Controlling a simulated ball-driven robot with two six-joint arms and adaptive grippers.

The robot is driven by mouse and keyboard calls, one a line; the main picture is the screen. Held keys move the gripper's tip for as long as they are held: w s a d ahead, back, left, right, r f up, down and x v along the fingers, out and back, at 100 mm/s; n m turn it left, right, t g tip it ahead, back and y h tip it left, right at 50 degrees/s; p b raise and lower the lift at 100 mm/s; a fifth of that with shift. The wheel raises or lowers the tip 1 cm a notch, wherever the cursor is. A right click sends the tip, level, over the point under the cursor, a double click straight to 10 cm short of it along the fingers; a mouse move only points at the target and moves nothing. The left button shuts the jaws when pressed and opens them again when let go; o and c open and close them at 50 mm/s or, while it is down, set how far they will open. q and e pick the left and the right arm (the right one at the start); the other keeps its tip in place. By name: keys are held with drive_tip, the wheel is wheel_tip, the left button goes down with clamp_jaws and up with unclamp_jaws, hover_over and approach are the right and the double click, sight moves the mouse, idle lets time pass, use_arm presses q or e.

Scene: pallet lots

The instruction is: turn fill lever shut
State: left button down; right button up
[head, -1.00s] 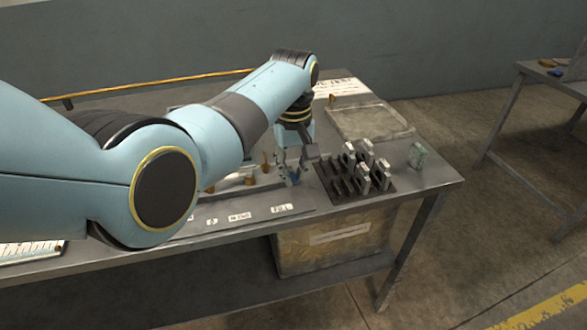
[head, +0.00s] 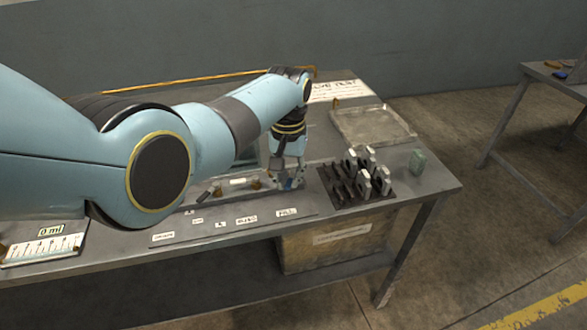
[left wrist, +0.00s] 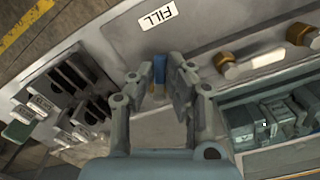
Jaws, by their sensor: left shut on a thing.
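The fill lever (left wrist: 159,67) shows as a small blue handle in the left wrist view, in line with the white FILL label (left wrist: 157,16). In the head view the FILL label (head: 286,212) lies on the front strip of the bench, just in front of my left gripper (head: 290,182). My left gripper is shut on the blue lever, with its fingers (left wrist: 159,82) on either side of it. The fingers and arm hide the lever's base and part of its surroundings. My right gripper is in neither view.
A black rack (head: 352,190) with several grey pieces stands close to the right of the gripper. Brass-ended fittings (left wrist: 222,62) sit beside the lever. A 0 ml display (head: 50,231) is at the left.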

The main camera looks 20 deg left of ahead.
use_arm(q)
drive_tip(key=m, duration=0.1)
drive_tip(key=a+m+p, duration=0.1)
drive_tip(key=m, duration=0.1)
drive_tip(key=shift+r, duration=0.1)
drive_tip(key=m, duration=0.1)
drive_tip(key=a+m, duration=0.1)
drive_tip(key=shift+w+m, duration=0.2)
drive_tip(key=shift+m, duration=0.1)
drive_tip(key=m, duration=0.2)
drive_tip(key=shift+w+a+m, duration=0.25)
drive_tip(key=shift+a+m, duration=0.05)
drive_tip(key=shift+a, duration=0.05)
drive_tip(key=shift+w+a+m, duration=0.25)
drive_tip(key=shift+m, duration=0.8)
drive_tip(key=shift+w+a+m, duration=0.2)
drive_tip(key=shift+a+m, duration=0.05)
drive_tip(key=shift+m, duration=0.8)
drive_tip(key=c, duration=1.3)
unclamp_jaws()
drive_tip(key=shift+c, duration=0.2)
